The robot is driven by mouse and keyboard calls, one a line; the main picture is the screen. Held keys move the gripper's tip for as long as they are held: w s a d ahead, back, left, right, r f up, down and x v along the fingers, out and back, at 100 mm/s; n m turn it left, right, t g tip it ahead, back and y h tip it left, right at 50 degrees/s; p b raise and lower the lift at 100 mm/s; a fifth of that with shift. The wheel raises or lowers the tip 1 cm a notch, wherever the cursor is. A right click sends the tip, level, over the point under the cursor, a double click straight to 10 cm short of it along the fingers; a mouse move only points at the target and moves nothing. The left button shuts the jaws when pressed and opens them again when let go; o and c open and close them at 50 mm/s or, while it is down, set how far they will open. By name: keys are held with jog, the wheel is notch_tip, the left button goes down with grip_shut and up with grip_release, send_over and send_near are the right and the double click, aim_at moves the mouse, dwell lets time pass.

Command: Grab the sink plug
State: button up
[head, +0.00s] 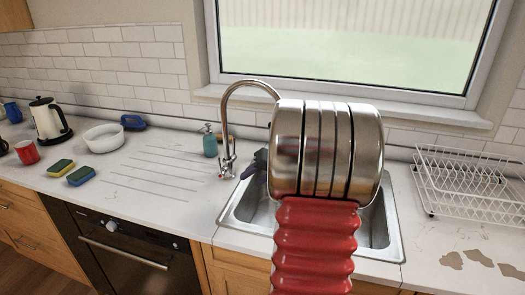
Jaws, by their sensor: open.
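I do not see the sink plug in the head view. The steel sink (237,207) is set in the worktop below the window, and my arm covers most of its basin. My red ribbed arm and its wide metal joint stand in front of the sink. My gripper's fingertips cannot be made out behind that joint. A dark, purplish shape (254,172) shows at the joint's left edge, over the sink's back left; I cannot tell what it is.
A curved tap (226,130) and a teal soap bottle (209,142) stand left of the sink. A white dish rack (470,185) is on the right, near brown patches (478,258). Sponges (81,175), a white bowl (103,138), a red mug (27,152) and a kettle (47,120) are left.

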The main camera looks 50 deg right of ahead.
jog(key=d+r+n+t+h, duration=0.2)
jog(key=d+r, duration=0.1)
jog(key=d, duration=0.7)
jog(key=d+r+n+t+h, duration=0.2)
jog(key=d+h, duration=0.1)
jog(key=d, duration=0.8)
jog(key=shift+w+d+r, duration=0.15)
jog(key=shift+w+r, duration=0.15)
jog(key=shift+r, duration=0.1)
jog(key=x, duration=0.8)
jog(key=shift+w, duration=0.3)
jog(key=shift+d+f, duration=0.1)
jog(key=shift+x, duration=2.6)
jog(key=shift+c, duration=0.3)
